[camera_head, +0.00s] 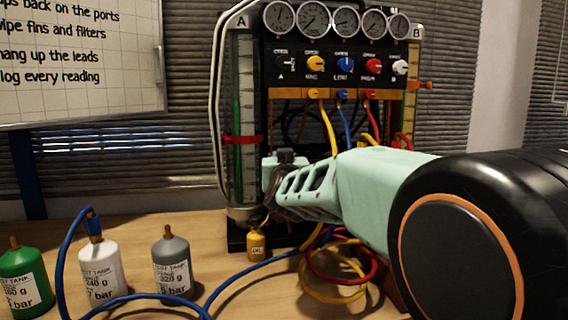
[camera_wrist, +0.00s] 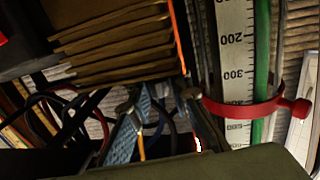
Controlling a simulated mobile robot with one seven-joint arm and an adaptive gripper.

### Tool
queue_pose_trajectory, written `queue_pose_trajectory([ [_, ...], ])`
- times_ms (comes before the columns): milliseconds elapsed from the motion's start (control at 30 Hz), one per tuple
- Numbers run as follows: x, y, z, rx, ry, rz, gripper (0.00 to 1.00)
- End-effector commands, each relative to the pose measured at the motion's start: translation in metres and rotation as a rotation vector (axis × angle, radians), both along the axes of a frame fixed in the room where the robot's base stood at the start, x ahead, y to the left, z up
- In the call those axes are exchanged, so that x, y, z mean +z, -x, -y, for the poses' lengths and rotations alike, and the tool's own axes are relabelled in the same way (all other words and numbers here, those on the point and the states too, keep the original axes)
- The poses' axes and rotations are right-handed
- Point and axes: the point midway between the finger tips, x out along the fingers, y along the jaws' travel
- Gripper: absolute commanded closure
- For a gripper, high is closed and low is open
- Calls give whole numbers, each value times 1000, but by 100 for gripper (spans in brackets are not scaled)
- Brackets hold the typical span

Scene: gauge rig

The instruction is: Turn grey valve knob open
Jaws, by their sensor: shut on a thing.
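The grey valve knob (camera_head: 285,62) appears to be the small dark-grey one with a pale pointer at the left end of the rig's knob row, above the letter A. My gripper (camera_head: 284,168) is well below it, in front of the lower part of the rig beside the left sight tube. In the wrist view its two fingers (camera_wrist: 158,102) reach under the brown, ridged manifold. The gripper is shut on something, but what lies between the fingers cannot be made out. The knob is not seen in the wrist view.
Yellow, blue, red and white knobs (camera_head: 400,67) share the panel, under several gauges (camera_head: 343,20). A red band (camera_wrist: 243,107) clasps the scaled tube beside my fingers. Green, white and grey tanks (camera_head: 171,265) stand at left.

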Motion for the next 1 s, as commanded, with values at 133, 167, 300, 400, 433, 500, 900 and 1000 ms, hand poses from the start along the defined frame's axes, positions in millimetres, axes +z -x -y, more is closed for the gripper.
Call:
queue_pose_trajectory([
  [133, -2, 0, 0, 18, 1, -4, 100],
  [167, -2, 0, 0, 21, 0, -4, 100],
  [300, -2, 0, 0, 27, 0, -4, 100],
  [400, -2, 0, -1, 28, 0, -4, 100],
  [433, -2, 0, -1, 28, 0, -4, 100],
  [500, -2, 0, -1, 28, 0, -3, 100],
  [900, -1, 0, -1, 28, 0, -1, 64],
  [1000, 0, 0, 0, 27, 0, -1, 64],
])
